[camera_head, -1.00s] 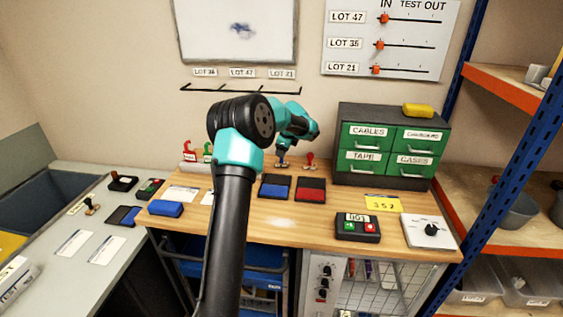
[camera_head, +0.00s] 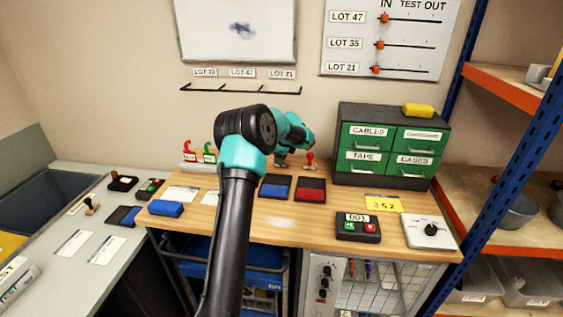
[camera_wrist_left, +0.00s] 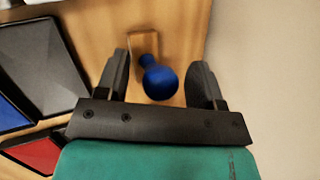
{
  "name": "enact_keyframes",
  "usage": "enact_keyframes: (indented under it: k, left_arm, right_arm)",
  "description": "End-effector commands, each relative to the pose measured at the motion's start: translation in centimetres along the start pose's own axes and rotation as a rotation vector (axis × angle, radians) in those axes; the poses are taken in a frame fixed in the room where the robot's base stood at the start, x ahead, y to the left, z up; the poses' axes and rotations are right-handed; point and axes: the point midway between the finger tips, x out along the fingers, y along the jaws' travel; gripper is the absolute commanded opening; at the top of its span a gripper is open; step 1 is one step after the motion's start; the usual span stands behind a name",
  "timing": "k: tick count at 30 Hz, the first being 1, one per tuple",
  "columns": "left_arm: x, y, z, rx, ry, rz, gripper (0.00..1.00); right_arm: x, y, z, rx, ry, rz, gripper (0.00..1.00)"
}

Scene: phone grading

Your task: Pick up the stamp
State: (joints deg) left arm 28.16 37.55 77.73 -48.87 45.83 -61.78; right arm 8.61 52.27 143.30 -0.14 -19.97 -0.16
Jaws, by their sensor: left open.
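A stamp with a round blue handle (camera_wrist_left: 160,82) stands on the wooden bench in the left wrist view, its base toward the top of the picture. My left gripper (camera_wrist_left: 160,62) is open, with one finger on each side of the stamp and visible gaps between. In the head view my left gripper (camera_head: 283,162) is at the back of the bench, and the arm and gripper largely hide the blue stamp. A second stamp with a red handle (camera_head: 310,160) stands just to the right of it. My right gripper is not in view.
A blue ink pad (camera_head: 275,187) and a red ink pad (camera_head: 311,189) lie in front of the stamps. A green drawer cabinet (camera_head: 391,145) stands to the right. Red and green hooked tags (camera_head: 199,153) stand to the left. The wall is close behind.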

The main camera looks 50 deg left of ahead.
Motion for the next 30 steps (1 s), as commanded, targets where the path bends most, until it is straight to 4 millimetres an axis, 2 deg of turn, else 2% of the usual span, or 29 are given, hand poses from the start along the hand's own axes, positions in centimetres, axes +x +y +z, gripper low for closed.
enact_keyframes:
  k: [2, 17, 26, 30]
  left_arm:
    - [-0.01, 0.0, 0.0, 0.0, 0.0, 0.0, 0.56]
    - [0.0, 0.01, 0.0, 0.0, 0.0, 0.0, 0.09]
    - [-0.14, -0.05, 0.04, 0.0, 0.0, 0.0, 0.08]
    - [-0.79, -0.28, 0.26, -0.001, 0.0, -0.002, 0.08]
  right_arm:
    - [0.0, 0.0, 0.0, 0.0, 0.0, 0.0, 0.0]
    - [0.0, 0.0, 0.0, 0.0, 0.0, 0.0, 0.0]
    - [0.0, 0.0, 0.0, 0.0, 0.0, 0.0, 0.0]
    - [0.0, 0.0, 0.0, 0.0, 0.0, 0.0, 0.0]
